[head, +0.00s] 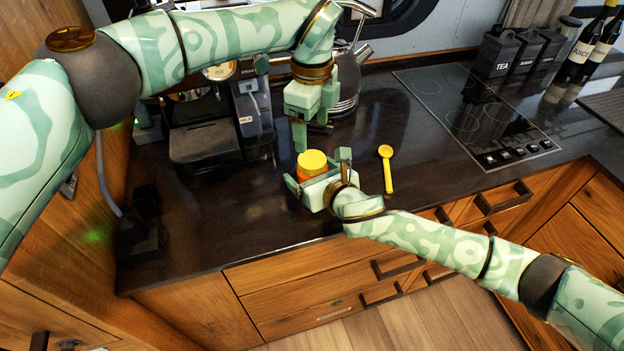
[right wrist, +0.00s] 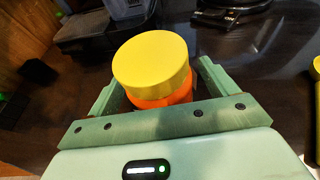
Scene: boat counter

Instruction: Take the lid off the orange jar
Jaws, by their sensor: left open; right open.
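The orange jar (head: 305,175) stands upright on the dark counter with its yellow lid (head: 313,161) on top. In the right wrist view the yellow lid (right wrist: 152,68) hides most of the orange jar (right wrist: 166,98). My right gripper (head: 316,172) is open, with its fingers on either side of the jar; I cannot tell whether they touch it. My left gripper (head: 313,135) is open and empty, pointing down above and behind the jar, clear of the lid.
A yellow scoop (head: 386,168) lies right of the jar. A coffee machine (head: 205,140) stands at the back left and a kettle (head: 347,80) behind my left gripper. A cooktop (head: 475,115) and black canisters (head: 497,52) are to the right. The counter's front left is clear.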

